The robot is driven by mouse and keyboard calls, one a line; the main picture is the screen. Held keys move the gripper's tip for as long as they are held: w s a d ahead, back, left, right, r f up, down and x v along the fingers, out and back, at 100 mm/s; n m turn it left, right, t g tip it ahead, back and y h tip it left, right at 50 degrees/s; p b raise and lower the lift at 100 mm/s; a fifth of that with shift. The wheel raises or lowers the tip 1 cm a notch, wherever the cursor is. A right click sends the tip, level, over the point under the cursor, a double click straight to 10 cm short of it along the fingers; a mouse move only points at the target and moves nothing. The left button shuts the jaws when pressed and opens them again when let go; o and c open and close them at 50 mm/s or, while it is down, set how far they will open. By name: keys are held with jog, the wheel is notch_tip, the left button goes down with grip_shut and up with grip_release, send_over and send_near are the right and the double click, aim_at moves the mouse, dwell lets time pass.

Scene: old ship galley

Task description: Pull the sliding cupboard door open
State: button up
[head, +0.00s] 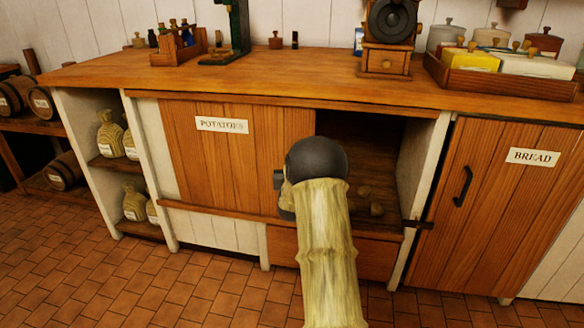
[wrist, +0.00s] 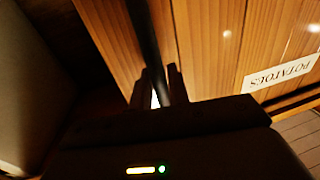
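The sliding cupboard door (head: 205,165) is brown wood with a POTATOES label. It stands partly open, with a dark opening (head: 375,150) to its right. In the wrist view the door (wrist: 215,45) fills the upper right, its label turned over. A dark upright bar handle (wrist: 147,30) runs along the door near its edge. My gripper (wrist: 161,88) has a finger on each side of the bar and looks shut on it, though the picture is dim. In the head view my arm hides the fingers and the handle.
Inside the opening lie a few potatoes (head: 376,208). On the right is a hinged BREAD door (head: 490,215) with a black handle (head: 463,187) and a dark latch (head: 417,224). The wooden counter top (head: 290,75) overhangs above. The tiled floor (head: 120,280) in front is clear.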

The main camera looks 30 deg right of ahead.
jog(key=shift+o, duration=1.2)
jog(key=p+v, duration=0.4)
jog(key=v, duration=1.3)
jog(key=shift+s+a, duration=0.1)
jog(key=shift+s, duration=0.1)
